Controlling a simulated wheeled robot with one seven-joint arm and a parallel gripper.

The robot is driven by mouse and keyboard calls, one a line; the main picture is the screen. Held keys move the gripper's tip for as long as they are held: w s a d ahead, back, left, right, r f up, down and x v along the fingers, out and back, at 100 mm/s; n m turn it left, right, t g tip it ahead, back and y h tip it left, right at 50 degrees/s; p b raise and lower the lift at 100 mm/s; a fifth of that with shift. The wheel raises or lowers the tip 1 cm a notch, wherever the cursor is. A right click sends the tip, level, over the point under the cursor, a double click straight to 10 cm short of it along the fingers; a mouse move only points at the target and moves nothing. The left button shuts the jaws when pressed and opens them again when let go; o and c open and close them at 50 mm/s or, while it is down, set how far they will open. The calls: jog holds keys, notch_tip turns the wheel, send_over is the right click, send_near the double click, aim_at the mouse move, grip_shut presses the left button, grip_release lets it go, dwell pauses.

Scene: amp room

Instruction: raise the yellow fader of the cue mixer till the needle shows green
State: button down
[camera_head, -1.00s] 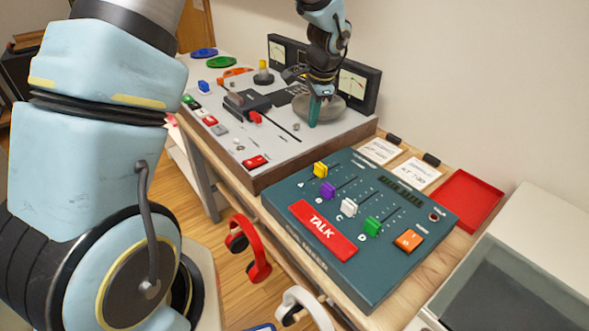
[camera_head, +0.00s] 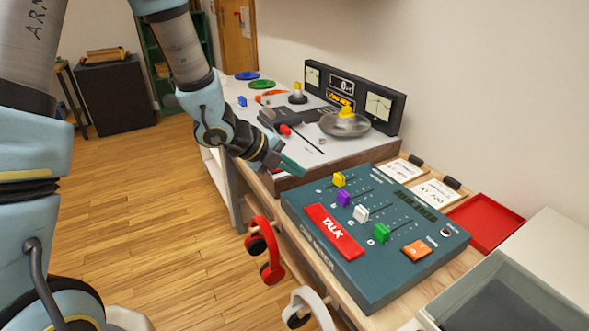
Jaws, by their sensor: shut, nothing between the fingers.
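The teal mixer panel (camera_head: 318,255) lies on the wooden bench with its fader slots running back from the red TALK bar. Its yellow fader cap (camera_head: 339,180) is at the near end of the leftmost slot, beside the purple one. My gripper (camera_head: 300,168) is shut and empty, its teal fingertips left of the yellow cap, apart from it in the picture. A black meter box (camera_head: 352,91) stands behind the grey deck, with a left needle meter (camera_head: 312,77) and a right one (camera_head: 378,107). The needle positions are too small to read.
Purple (camera_head: 344,199), white (camera_head: 361,213) and green (camera_head: 382,232) faders stand close beside the yellow one. The grey deck (camera_head: 320,153) with a round platter (camera_head: 358,127) is behind. A red tray (camera_head: 486,222) lies at right. Red headphones (camera_head: 268,250) hang at the bench front.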

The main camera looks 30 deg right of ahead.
aim_at(337, 177)
jog(key=x, duration=0.7)
jog(key=shift+s+d+p, duration=0.1)
jog(key=shift+p, duration=0.25)
jog(key=d+p, duration=0.1)
jog(key=d, duration=0.1)
jog(key=shift+d, duration=1.1)
jog(key=shift+s, duration=0.1)
jog(key=shift+f, duration=0.1)
jog(key=shift+d+b, duration=0.35)
jog(key=shift+d, duration=0.3)
